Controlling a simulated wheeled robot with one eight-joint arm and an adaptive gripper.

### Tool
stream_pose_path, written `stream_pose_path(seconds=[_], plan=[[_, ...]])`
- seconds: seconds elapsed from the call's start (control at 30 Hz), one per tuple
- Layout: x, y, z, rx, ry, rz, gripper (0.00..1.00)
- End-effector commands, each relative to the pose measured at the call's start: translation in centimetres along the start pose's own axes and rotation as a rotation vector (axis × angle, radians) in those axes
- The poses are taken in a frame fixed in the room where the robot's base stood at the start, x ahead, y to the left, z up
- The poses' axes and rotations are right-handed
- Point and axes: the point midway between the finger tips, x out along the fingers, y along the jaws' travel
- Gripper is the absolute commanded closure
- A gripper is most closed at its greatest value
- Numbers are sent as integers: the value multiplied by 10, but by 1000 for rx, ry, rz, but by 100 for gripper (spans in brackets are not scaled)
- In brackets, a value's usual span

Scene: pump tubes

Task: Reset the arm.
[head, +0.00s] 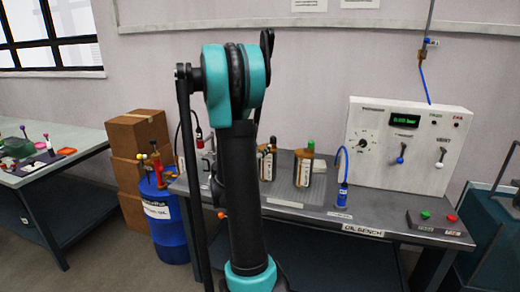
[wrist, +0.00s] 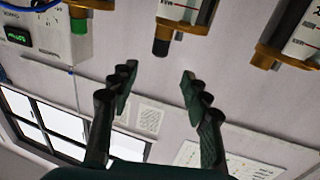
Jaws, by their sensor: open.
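My arm stands upright in the middle of the head view, in front of the oil bench (head: 400,232). My gripper (wrist: 160,82) shows in the wrist view with its two dark fingers spread and nothing between them. In the head view I cannot make the gripper out clearly behind the arm. Two brass-capped tubes (head: 304,166) (head: 266,163) stand on the bench. Another tube (wrist: 285,50) is at the right edge.
A white control panel (head: 365,118), a blue-hosed fitting (head: 342,195) and a button box (head: 440,231) are on the bench. A blue barrel (head: 167,232) and cardboard boxes (head: 135,132) stand left of my arm. A green-topped table (head: 85,142) is at far left.

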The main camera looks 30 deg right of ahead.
Motion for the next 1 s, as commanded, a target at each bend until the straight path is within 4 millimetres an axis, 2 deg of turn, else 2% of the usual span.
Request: stream_pose_path(seconds=[0.53,0.67,0.77,0.87,1.0], plan=[[0,0,0,0,-1,0,53],[-8,3,4,-15,-37,2,53],[-28,11,16,-55,-129,0,53],[-61,20,38,-125,-274,-25,53],[-122,30,78,-248,-505,-122,53]])
